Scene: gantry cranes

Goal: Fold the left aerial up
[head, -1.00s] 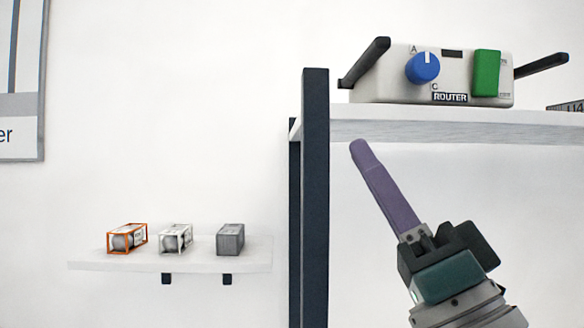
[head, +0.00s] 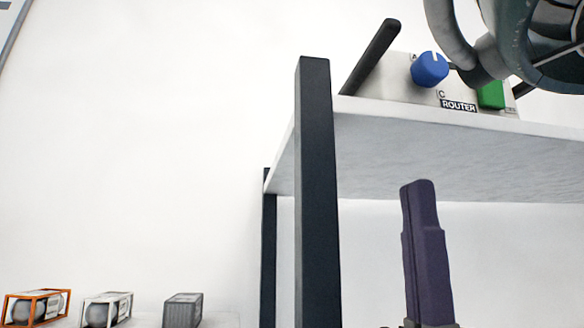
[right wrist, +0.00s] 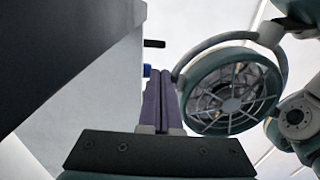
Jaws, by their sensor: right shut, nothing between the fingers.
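The left aerial (head: 370,57) is a black bar at the left end of the white router (head: 398,78). In the head view it slants up to the right. The router stands on the shelf and has a blue knob (head: 429,68) and a partly hidden green switch (head: 491,95). My right gripper (head: 417,184), with purple fingers, is shut and empty. It points up and appears below the shelf board in the picture, apart from the aerial. Its fingers also show in the right wrist view (right wrist: 160,80), near a small black bar (right wrist: 154,43). My left gripper is out of view.
The shelf board (head: 430,150) has dark posts (head: 317,190). A round teal part with a grille (right wrist: 232,92) is beside my fingers in the wrist view; a teal part covers the router's right side in the head view. Small box-framed models (head: 107,309) sit lower left.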

